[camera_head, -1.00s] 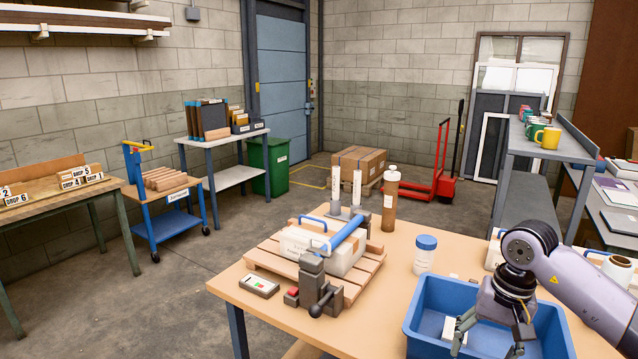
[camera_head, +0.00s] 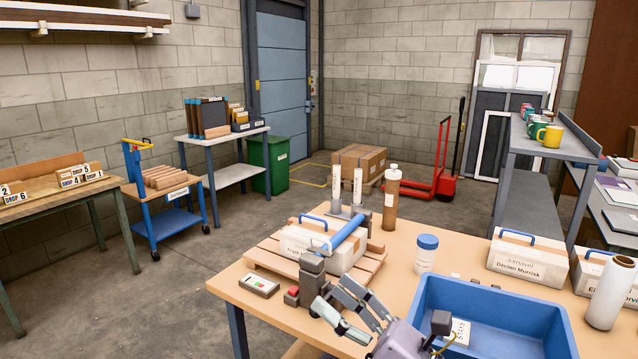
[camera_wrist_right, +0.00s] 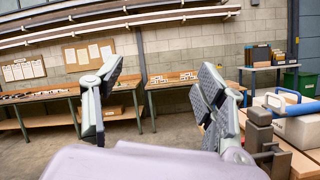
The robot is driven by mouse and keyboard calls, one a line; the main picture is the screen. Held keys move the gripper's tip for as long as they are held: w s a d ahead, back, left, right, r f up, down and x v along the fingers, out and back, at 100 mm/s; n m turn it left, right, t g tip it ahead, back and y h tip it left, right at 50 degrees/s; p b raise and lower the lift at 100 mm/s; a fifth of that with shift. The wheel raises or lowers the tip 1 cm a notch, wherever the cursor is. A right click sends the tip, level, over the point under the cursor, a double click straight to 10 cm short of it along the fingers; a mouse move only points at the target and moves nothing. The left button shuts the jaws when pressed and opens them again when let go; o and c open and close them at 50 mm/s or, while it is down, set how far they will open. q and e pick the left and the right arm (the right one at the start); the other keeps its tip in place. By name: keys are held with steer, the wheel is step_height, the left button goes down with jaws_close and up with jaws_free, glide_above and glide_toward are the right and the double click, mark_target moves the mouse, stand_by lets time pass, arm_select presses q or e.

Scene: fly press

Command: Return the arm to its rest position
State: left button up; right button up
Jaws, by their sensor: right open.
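My right gripper (camera_head: 352,304) is at the front edge of the worktable (camera_head: 385,265), left of the blue bin (camera_head: 483,287). Its fingers are spread and empty; in the right wrist view the two fingers (camera_wrist_right: 155,95) stand wide apart with only the room between them. The fingertips overlap the dark clamp (camera_head: 312,275) in the head view; I cannot tell if they touch it. My left gripper is not in view.
A labelled white box (camera_head: 310,242) sits on a wooden pallet (camera_head: 265,258) under a blue bar. A white jar (camera_head: 426,253), a brown bottle (camera_head: 391,198), another labelled box (camera_head: 527,260) and a white roll (camera_head: 609,294) stand on the table. Open floor lies left.

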steer(key=w+d+f+m+t+h, duration=0.1)
steer(key=d+f+m+t+h, duration=0.25)
steer(key=d+m+h, duration=0.6)
steer(key=w+d+f+m+t+h, duration=0.25)
steer(key=f+m+h, duration=0.3)
steer(key=m, duration=0.85)
steer(key=s+d+f+m+g+h, duration=0.45)
steer(key=f+m, duration=0.35)
steer(key=f, duration=0.2)
steer(key=s+d+f+m+g, duration=0.1)
steer(key=s+f+m+g, duration=0.5)
steer(key=s, duration=0.5)
steer(key=s+f+m+g, duration=0.4)
steer(key=s+f, duration=0.5)
steer(key=s, duration=0.3)
step_height(320, 180, down, 28)
steer(key=s+g, duration=0.2)
steer(key=s, duration=0.1)
steer(key=s+d+f+g, duration=0.1)
steer(key=s+d+f, duration=0.2)
steer(key=s+f, duration=1.1)
steer(key=shift+s+f+n+y, duration=0.2)
steer(key=shift+s+n+y, duration=0.2)
steer(key=shift+s, duration=0.5)
